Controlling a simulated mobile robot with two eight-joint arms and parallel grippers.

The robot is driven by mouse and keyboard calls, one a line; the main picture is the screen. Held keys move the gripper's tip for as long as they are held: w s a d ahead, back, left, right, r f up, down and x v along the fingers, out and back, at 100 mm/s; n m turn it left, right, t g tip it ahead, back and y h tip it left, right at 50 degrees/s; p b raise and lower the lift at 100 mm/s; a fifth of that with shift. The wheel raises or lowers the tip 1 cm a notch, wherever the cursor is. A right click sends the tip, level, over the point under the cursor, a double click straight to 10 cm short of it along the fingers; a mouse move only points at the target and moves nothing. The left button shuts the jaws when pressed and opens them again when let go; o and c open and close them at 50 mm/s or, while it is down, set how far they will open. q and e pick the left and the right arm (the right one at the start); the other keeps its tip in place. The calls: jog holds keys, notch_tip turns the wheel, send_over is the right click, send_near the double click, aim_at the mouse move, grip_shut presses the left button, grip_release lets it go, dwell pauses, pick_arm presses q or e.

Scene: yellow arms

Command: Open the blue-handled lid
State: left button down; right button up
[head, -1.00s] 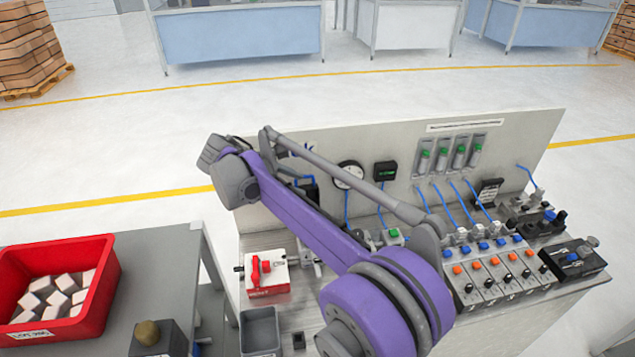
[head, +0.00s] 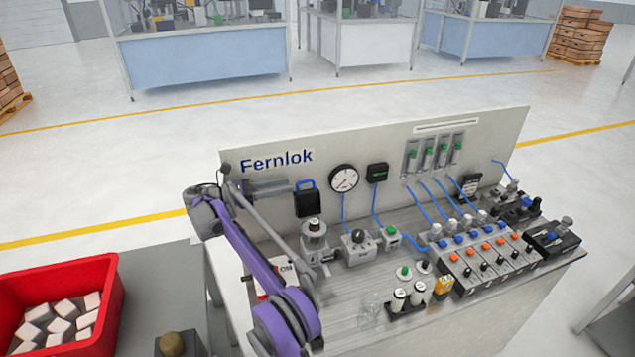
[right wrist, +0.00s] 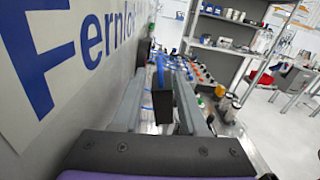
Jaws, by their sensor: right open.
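The black lid (head: 307,203) with its blue handle (head: 305,184) is upright in front of the panel, below and right of the "Fernlok" lettering. In the right wrist view the black lid (right wrist: 162,108) and blue handle (right wrist: 160,70) appear between my two grey fingers. My right gripper (head: 287,187) is open, just left of the lid and pointing at it. In the right wrist view my right gripper (right wrist: 160,78) has a gap on each side of the handle. I cannot tell whether the fingers touch it. My left gripper is not in view.
The upright panel (head: 420,160) runs close behind the right gripper. Below the lid stands a grey metal fitting (head: 314,240). A round gauge (head: 343,178) is right of the lid. Valves with blue tubes (head: 470,265) fill the bench's right. A red bin (head: 105,300) stands left.

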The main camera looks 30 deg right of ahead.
aim_at(310, 181)
jog(key=b+x, duration=0.1)
jog(key=x, duration=0.9)
jog(key=shift+d, duration=0.3)
grip_shut()
dwell(1.0)
